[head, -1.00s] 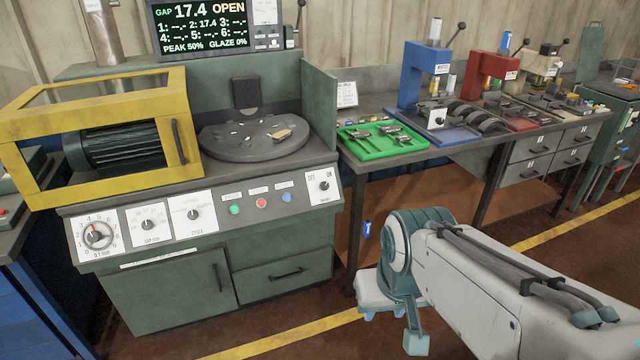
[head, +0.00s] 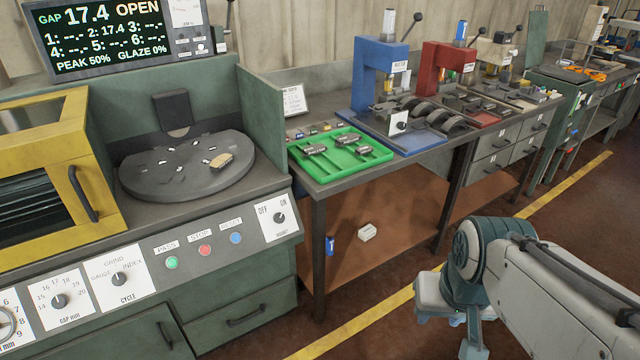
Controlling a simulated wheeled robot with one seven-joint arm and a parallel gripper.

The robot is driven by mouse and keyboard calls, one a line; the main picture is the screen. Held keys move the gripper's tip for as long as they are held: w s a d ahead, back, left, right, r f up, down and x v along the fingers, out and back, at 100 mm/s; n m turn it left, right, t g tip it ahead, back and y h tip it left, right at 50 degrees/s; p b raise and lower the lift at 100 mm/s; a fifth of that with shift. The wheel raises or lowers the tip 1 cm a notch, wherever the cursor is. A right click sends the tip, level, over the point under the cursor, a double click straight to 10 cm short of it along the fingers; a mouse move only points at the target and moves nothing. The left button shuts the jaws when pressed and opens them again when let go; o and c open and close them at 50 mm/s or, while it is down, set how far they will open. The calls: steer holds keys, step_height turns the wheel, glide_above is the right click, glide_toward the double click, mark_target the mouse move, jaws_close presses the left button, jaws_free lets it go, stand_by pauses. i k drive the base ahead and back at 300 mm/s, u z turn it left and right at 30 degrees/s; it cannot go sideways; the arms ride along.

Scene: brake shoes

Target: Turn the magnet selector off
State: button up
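The magnet selector (head: 280,218) is a small dark round knob on a white plate marked OFF at left and ON at right. It sits at the right end of the green machine's sloped front panel. Its pointer seems to lean to the upper right, toward ON, but it is small. My arm (head: 545,285) reaches in from the lower right, bent, well to the right of the selector and apart from the panel. I cannot make out my gripper's fingers. The round magnet table (head: 150,182) holds a tan brake shoe (head: 218,172) and several small pieces.
Left of the selector are a blue button (head: 236,238), a red button (head: 205,250), a green button (head: 172,262) and the cycle knob (head: 120,279). A workbench with a green tray (head: 375,153) stands to the right. Open floor lies before the panel.

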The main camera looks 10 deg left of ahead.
mark_target(279, 218)
steer(key=z, duration=0.05)
steer(key=i, duration=0.7)
steer(key=u, duration=0.8)
steer(key=i, duration=0.55)
steer(key=u, duration=0.5)
